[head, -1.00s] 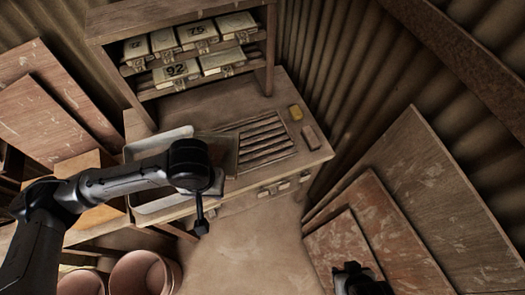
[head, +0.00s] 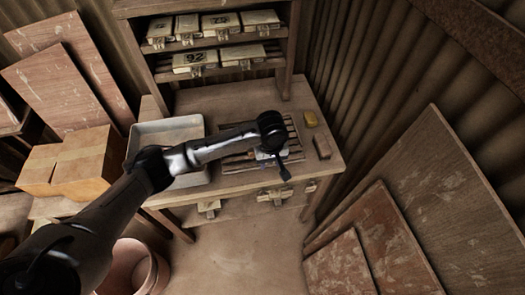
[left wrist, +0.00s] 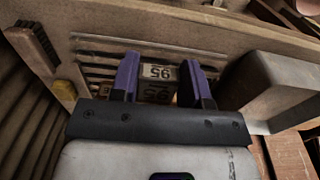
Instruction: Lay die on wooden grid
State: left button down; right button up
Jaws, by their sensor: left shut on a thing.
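My left gripper (left wrist: 160,60) has two purple fingers shut on a pale block-shaped die (left wrist: 158,72) with a dark number that appears upside down in the left wrist view. The wooden grid (left wrist: 98,47), a set of parallel slats on the bench, lies beneath and beyond the die. In the head view the grid (head: 293,141) is partly covered by my left wrist, and the fingers and most of the die are hidden there. I cannot tell whether the die touches the slats. My right gripper is not in view.
A grey tray (head: 141,140) stands left of the grid. A yellow block (head: 310,119) and a brown brush (head: 322,146) lie to its right. A shelf (head: 230,69) with several numbered dies rises behind. Cardboard boxes (head: 85,160) stand at left; boards (head: 420,190) lean at right.

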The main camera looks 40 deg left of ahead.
pick_arm(q)
jog(key=b, duration=0.2)
send_over(244, 165)
jog(key=d, duration=0.1)
notch_tip(244, 165, down, 6)
jog(key=shift+w+r, duration=0.1)
jog(key=shift+a+f, duration=0.3)
jog(key=shift+a, duration=0.2)
jog(key=shift+f+b, duration=0.5)
jog(key=shift+f, duration=1.45)
jog(key=shift+f, duration=0.15)
jog(key=c, duration=0.6)
grip_release()
